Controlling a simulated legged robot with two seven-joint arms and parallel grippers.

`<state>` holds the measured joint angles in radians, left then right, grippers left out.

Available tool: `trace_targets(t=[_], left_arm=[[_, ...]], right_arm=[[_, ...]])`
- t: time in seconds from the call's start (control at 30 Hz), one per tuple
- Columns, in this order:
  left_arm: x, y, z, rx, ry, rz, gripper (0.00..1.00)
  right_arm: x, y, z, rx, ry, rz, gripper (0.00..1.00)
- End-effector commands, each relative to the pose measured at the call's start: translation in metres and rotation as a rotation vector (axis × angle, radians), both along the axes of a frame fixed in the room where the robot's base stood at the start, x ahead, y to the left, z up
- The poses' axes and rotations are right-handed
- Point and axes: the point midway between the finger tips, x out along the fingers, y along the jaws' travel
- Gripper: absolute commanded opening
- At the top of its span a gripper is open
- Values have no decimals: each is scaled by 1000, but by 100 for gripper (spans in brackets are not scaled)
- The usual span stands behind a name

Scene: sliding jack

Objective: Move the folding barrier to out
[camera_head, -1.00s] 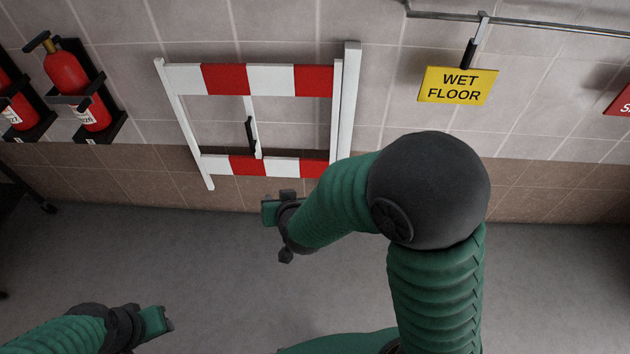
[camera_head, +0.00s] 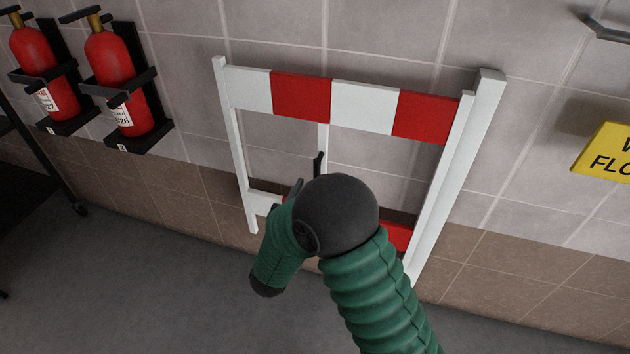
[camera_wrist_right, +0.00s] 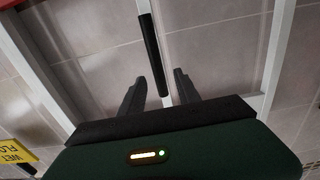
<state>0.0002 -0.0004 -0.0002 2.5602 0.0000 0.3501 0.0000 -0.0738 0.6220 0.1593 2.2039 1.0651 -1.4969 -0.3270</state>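The folding barrier (camera_head: 364,106) stands upright against the tiled wall, with a white frame and red-and-white boards. Its lower board is partly hidden behind my right arm. A black upright handle (camera_head: 319,165) sits on its thin middle post. The handle also shows in the right wrist view (camera_wrist_right: 153,52), with its lower end between the fingertips in the picture. My right gripper (camera_wrist_right: 160,76) is open, its two dark fingers apart on either side of the handle's line. I cannot tell how deep the handle lies between them. My right arm mostly hides that gripper in the head view. My left gripper is out of view.
Two red fire extinguishers (camera_head: 115,72) hang in black brackets on the wall at the left. A yellow sign (camera_head: 606,152) hangs at the right edge. A dark cart (camera_head: 30,190) stands at the far left. The grey floor (camera_head: 170,285) is clear at lower left.

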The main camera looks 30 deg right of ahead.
Motion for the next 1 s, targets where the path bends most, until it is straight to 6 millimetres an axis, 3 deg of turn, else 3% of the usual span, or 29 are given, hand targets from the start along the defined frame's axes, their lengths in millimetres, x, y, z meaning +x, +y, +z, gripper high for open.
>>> trace_targets(t=[0.2, 0.6, 0.9, 1.0], left_arm=[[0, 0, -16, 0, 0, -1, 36], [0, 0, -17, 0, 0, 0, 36], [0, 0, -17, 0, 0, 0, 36], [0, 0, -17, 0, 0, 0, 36]], right_arm=[[29, -35, -2, 1, -3, -3, 39], [37, -43, 0, 1, -1, 1, 38], [37, -43, 0, 1, -1, 1, 0], [37, -43, 0, 1, -1, 1, 0]])
